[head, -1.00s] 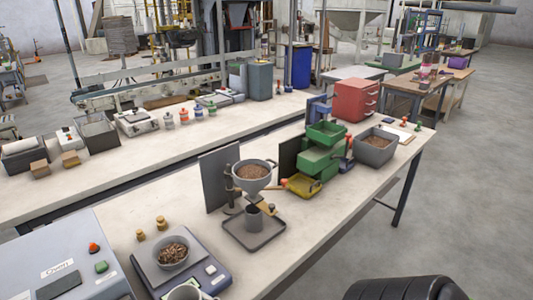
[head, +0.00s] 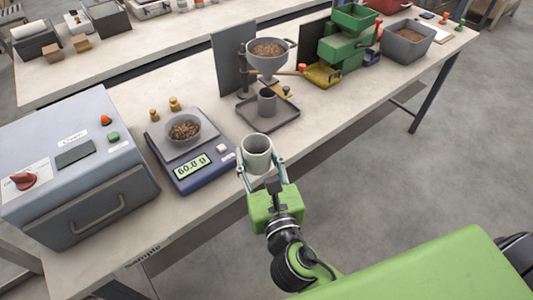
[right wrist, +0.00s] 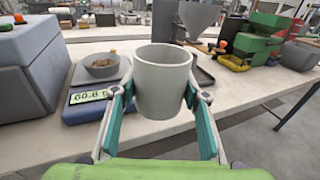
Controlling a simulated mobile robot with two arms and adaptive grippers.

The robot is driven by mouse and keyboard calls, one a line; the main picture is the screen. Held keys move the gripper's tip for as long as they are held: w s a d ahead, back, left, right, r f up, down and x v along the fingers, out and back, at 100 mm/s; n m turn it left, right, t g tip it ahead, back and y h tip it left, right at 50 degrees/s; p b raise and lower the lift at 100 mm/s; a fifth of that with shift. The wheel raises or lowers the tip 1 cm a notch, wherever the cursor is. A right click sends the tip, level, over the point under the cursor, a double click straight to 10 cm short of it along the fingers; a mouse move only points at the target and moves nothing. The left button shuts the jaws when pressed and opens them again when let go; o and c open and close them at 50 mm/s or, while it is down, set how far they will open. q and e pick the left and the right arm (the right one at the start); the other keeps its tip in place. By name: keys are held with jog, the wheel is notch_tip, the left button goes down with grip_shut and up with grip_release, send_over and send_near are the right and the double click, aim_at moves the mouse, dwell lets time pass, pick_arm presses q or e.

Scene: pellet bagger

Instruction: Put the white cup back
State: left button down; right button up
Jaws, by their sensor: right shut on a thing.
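The white cup (head: 257,152) is upright between the fingers of my right gripper (head: 260,168), which is shut on it. In the head view it is near the front edge of the bench, to the right of the scale. In the right wrist view the cup (right wrist: 163,82) fills the middle, with a finger of the gripper (right wrist: 158,105) on each side. It looks empty as far as I see inside. I cannot tell whether its base touches the bench. My left gripper is not in view.
A scale (head: 192,168) reading about 60 holds a bowl of pellets (head: 184,128). A grey tray (head: 286,118) with a grey cup (head: 267,101) sits under a funnel (head: 268,62). A grey-blue machine (head: 75,165) stands left. Bare bench lies between scale and tray.

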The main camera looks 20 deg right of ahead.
jog(key=w+d+f, duration=0.1)
jog(key=w+f, duration=0.1)
jog(key=w, duration=0.1)
jog(key=w+d+f, duration=0.2)
jog(key=w+f, duration=0.1)
jog(key=w, duration=0.1)
jog(key=w+d+f+b, duration=0.1)
jog(key=w+f, duration=0.2)
jog(key=shift+w+d, duration=0.25)
jog(key=shift+d, duration=0.15)
jog(key=shift+w+d+f, duration=0.2)
jog(key=shift+w+f, duration=0.2)
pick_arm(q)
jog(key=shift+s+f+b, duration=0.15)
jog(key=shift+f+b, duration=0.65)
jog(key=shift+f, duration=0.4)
pick_arm(e)
jog(key=shift+w+d+f, duration=0.1)
jog(key=shift+w+f, duration=0.05)
jog(key=shift+f, duration=0.8)
jog(key=shift+w+f, duration=0.1)
jog(key=shift+f, duration=0.8)
jog(key=shift+f, duration=0.2)
jog(key=o, duration=1.2)
jog(key=shift+c, duration=0.2)
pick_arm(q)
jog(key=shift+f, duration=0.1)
pick_arm(e)
jog(key=shift+r, duration=0.1)
